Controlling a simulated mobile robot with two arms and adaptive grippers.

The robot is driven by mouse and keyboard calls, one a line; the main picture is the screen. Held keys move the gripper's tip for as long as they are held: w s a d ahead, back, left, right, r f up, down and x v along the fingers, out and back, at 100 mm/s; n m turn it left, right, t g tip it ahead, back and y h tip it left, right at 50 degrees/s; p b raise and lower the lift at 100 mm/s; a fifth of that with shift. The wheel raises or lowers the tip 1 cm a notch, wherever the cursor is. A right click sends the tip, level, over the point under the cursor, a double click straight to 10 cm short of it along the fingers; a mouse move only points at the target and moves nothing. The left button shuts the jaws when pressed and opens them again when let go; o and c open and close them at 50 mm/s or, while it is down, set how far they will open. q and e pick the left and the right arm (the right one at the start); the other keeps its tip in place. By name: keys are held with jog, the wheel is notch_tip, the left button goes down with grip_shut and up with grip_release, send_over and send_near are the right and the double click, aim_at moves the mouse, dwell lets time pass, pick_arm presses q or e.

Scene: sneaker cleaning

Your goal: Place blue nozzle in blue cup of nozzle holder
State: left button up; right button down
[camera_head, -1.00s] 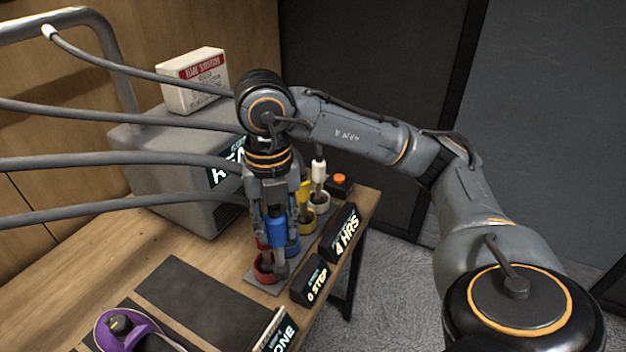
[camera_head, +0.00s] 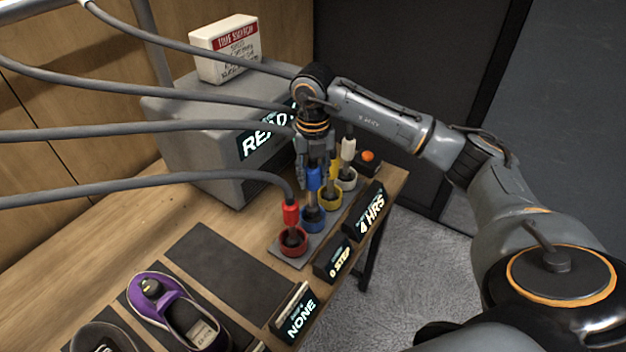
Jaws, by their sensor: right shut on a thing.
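My right gripper (camera_head: 314,178) points straight down and is shut on the blue nozzle (camera_head: 314,181). The nozzle is upright, with its grey lower end at the blue cup (camera_head: 313,222) of the nozzle holder (camera_head: 291,259). I cannot tell whether the tip rests on the cup's bottom. The blue cup is second from the front in the row, behind the red cup (camera_head: 293,246). My left gripper is not in view.
The red nozzle (camera_head: 291,214) stands in the red cup. Yellow and white nozzles (camera_head: 348,150) stand behind the blue one. Hoses cross from the left. Display signs (camera_head: 339,260) line the right edge. A purple sneaker (camera_head: 166,309) lies front left; the dark mat (camera_head: 225,262) is bare.

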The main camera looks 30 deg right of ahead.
aim_at(313, 186)
jog(key=shift+w+d+f, duration=0.1)
jog(key=shift+w+f, duration=0.1)
notch_tip(313, 186, down, 3)
jog(key=shift+w+p, duration=0.15)
jog(key=shift+p, duration=0.9)
jog(key=shift+d+f, duration=0.1)
jog(key=shift+f, duration=0.2)
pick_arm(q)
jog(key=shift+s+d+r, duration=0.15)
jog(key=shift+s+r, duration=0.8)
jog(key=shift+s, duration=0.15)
pick_arm(e)
jog(key=shift+f, duration=0.2)
jog(key=c, duration=1)
grip_release()
jog(key=shift+r, duration=0.1)
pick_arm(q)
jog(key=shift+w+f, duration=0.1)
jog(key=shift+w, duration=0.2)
pick_arm(e)
jog(key=shift+o, duration=0.2)
